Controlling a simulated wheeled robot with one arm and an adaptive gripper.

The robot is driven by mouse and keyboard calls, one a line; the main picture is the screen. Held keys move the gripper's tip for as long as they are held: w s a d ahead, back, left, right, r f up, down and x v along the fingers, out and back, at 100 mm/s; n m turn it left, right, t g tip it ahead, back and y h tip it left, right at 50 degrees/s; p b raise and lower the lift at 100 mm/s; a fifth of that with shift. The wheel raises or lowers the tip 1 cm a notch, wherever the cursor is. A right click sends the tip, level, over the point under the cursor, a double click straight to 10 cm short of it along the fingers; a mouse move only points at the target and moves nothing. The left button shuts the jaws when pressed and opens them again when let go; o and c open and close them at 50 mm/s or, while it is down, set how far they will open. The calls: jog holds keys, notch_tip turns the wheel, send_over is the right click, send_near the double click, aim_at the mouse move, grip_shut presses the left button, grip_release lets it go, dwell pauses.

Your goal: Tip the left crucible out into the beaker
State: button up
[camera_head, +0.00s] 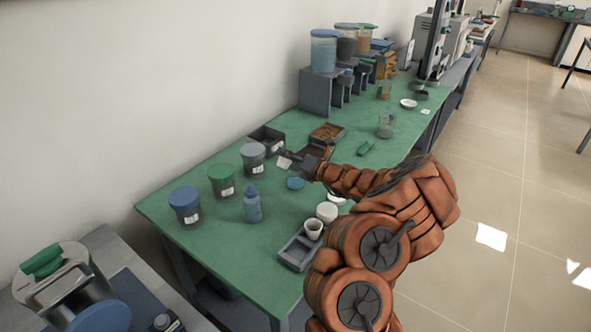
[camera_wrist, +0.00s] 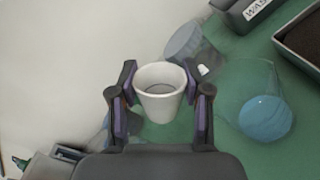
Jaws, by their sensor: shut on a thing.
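My gripper (camera_wrist: 160,98) is shut on a white crucible (camera_wrist: 160,107), its open mouth showing between the two jaws in the wrist view. In the head view my gripper (camera_head: 287,159) is over the green bench near the grey-lidded jar, with a small pale shape at the jaws. What is inside the crucible is too dim to tell. A clear glass beaker (camera_head: 386,126) stands farther along the bench. In the wrist view a see-through vessel (camera_wrist: 240,88) stands right of the crucible, apart from it, with a blue disc (camera_wrist: 265,118) showing at its lower part.
A dark bin (camera_wrist: 250,10) labelled "WAS…" and a brown-filled tray (camera_wrist: 302,38) lie close by. Lidded jars (camera_head: 222,180) and a blue bottle (camera_head: 253,205) stand in front. Bare bench (camera_head: 215,245) lies at the front.

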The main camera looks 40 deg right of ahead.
jog(key=shift+a+n+b, duration=0.1)
jog(key=shift+n+b, duration=0.2)
jog(key=shift+n, duration=0.2)
jog(key=shift+f+n+b, duration=0.1)
jog(key=shift+n+b, duration=0.2)
jog(key=shift+b, duration=0.35)
jog(key=n+b, duration=0.2)
jog(key=b, duration=0.1)
jog(key=shift+s+a, duration=0.1)
jog(key=shift+a, duration=0.1)
jog(key=shift+r+n+b, duration=0.35)
jog(key=shift+n+b, duration=0.35)
